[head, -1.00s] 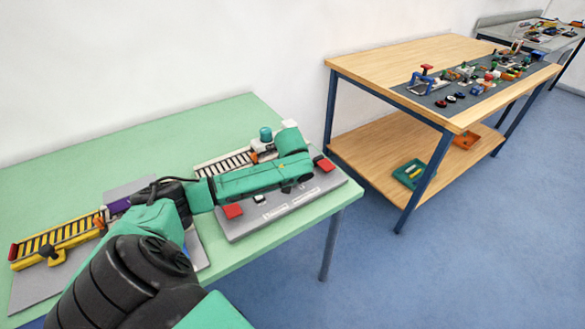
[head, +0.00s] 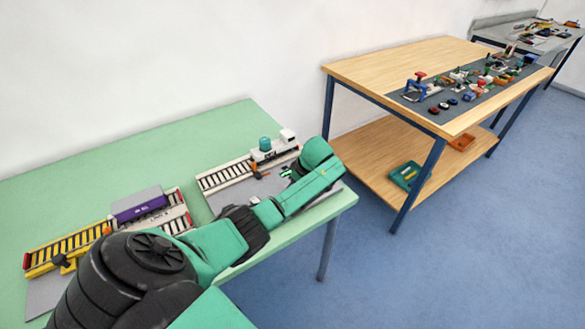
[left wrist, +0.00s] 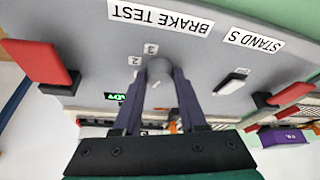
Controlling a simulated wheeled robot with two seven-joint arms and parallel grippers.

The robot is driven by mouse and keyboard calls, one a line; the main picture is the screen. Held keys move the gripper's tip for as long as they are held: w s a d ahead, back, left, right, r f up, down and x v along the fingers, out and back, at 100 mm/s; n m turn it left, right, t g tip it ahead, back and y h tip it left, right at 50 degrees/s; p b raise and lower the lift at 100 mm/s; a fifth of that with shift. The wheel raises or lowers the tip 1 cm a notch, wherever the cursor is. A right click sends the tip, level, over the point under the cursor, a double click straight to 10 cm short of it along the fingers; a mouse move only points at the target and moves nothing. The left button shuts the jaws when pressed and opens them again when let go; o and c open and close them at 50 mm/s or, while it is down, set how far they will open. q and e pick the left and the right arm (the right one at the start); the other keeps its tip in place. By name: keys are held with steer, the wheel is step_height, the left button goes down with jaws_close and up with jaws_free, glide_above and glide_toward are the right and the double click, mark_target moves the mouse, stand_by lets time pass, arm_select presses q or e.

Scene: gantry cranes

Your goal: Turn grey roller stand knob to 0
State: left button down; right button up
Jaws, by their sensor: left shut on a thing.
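The grey roller stand knob (left wrist: 160,68) is in the left wrist view, on a grey panel with upside-down labels "BRAKE TEST" and "STAND S". My left gripper (left wrist: 161,84) is shut on the knob, one dark finger on each side. The numbers 3 and 2 show left of the knob; a 0 mark does not show clearly, and I cannot tell where the knob points. In the head view the grey stand (head: 228,203) is on the green table, and my left arm hides the knob and gripper. My right gripper is not in view.
A red block (left wrist: 38,62) and a black-and-white switch (left wrist: 232,82) flank the knob on the panel. A lit green display (left wrist: 115,97) is near the left finger. In the head view, a white locomotive (head: 272,147) and a purple wagon (head: 140,204) stand on tracks.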

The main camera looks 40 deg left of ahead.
arm_select(q)
steer(key=n+g+b, duration=0.1)
steer(key=n+b, duration=0.1)
steer(key=n, duration=0.1)
steer(key=shift+w+f, duration=0.1)
steer(key=shift+f, duration=0.05)
steer(key=shift+a+n+g+b, duration=0.1)
steer(key=shift+n+g+b, duration=0.6)
steer(key=shift+n, duration=0.5)
steer(key=shift+r, duration=0.2)
steer(key=shift+c, duration=2.3)
jaws_free()
